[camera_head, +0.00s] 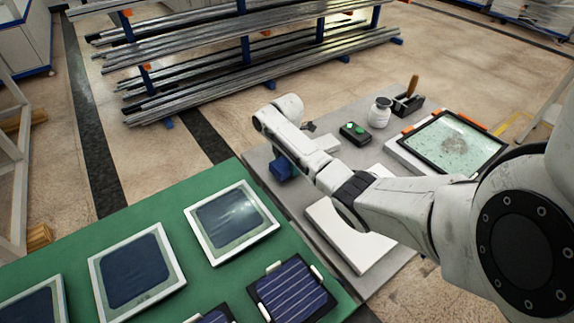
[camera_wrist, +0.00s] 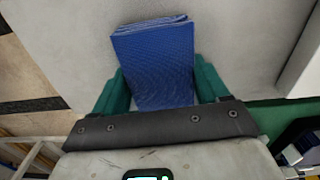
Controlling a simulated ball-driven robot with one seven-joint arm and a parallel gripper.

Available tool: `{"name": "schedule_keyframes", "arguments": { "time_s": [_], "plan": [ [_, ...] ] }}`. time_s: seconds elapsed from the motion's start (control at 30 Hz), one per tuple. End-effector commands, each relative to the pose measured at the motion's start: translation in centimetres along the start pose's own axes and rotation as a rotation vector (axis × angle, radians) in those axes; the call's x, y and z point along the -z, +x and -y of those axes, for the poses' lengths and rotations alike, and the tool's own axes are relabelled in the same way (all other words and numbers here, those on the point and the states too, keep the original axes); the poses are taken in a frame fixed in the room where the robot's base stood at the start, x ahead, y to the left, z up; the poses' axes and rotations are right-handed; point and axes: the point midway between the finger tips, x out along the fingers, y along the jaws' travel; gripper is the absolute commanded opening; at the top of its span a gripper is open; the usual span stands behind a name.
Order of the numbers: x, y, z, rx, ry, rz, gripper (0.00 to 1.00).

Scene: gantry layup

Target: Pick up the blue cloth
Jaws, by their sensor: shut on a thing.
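The blue cloth (camera_wrist: 155,62) is a folded, textured pad between the two green fingers of my gripper (camera_wrist: 158,85) in the wrist view. The fingers press on its left and right sides. In the head view the blue cloth (camera_head: 282,167) shows at the end of my arm, near the left edge of the grey table. My arm hides most of my gripper there. I cannot tell for sure whether the cloth touches the table top.
The grey table (camera_head: 335,103) also bears a button box (camera_head: 355,133), a white jar (camera_head: 380,112), a black holder (camera_head: 407,104), a glass panel (camera_head: 452,140) and a white slab (camera_head: 345,240). The green table (camera_head: 170,218) with several framed panels adjoins at left. A rack of metal bars (camera_head: 215,60) stands behind.

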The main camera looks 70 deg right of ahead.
Motion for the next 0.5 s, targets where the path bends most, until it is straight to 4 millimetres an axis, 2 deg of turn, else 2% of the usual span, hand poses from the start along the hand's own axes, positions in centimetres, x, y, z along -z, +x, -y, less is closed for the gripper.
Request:
{"name": "schedule_keyframes", "arguments": {
  "time_s": [0.1,0.17,0.4,0.5],
  "plan": [
    [0.0,-1.9,-0.1,-0.006,0.000,0.000,0.45],
    [-0.5,-3.0,0.8,-0.005,0.003,-0.001,0.45],
    [-2.5,-8.1,4.6,-0.007,0.003,0.000,0.45],
    [-3.7,-8.9,6.9,-0.003,0.006,-0.001,0.45]
  ]
}}
